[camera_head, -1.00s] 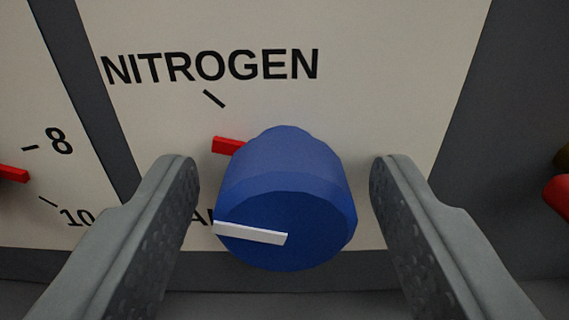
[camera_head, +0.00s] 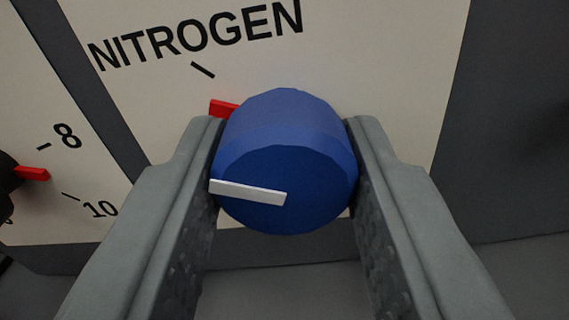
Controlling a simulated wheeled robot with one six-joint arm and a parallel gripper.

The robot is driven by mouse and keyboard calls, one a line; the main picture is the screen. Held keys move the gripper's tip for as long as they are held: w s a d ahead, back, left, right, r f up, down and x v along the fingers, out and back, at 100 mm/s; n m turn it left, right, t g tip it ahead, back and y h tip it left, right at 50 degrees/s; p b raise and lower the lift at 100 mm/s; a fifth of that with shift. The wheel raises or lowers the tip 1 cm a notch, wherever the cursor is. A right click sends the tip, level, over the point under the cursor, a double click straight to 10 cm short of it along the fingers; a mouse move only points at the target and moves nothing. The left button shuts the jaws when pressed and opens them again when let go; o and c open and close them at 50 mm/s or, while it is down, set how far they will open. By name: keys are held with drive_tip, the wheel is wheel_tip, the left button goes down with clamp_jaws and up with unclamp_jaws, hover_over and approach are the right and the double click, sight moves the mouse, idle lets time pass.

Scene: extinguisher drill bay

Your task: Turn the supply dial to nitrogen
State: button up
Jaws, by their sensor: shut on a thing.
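The supply dial is a blue faceted knob (camera_head: 285,150) in the middle of the view, in front of a cream panel (camera_head: 400,60). A white bar on its face (camera_head: 247,192) points left. A red pointer (camera_head: 222,108) sticks out at the knob's upper left, below and right of the black tick (camera_head: 203,70) under the NITROGEN label (camera_head: 195,35). My gripper (camera_head: 285,135) is shut on the knob, one finger against each side. The lower label on the panel is hidden behind the left finger and knob.
To the left is another cream panel with the numbers 8 (camera_head: 67,136) and 10 (camera_head: 100,209), a red pointer (camera_head: 32,173) and part of a dark knob (camera_head: 6,190). Plain dark grey surface (camera_head: 510,130) lies to the right.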

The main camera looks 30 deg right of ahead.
drive_tip(key=shift+m, duration=2)
drive_tip(key=o, duration=1)
drive_tip(key=shift+c, duration=0.2)
drive_tip(key=shift+a, duration=0.1)
drive_tip(key=v, duration=1.7)
drive_tip(key=shift+s, duration=0.2)
drive_tip(key=shift+a, duration=0.1)
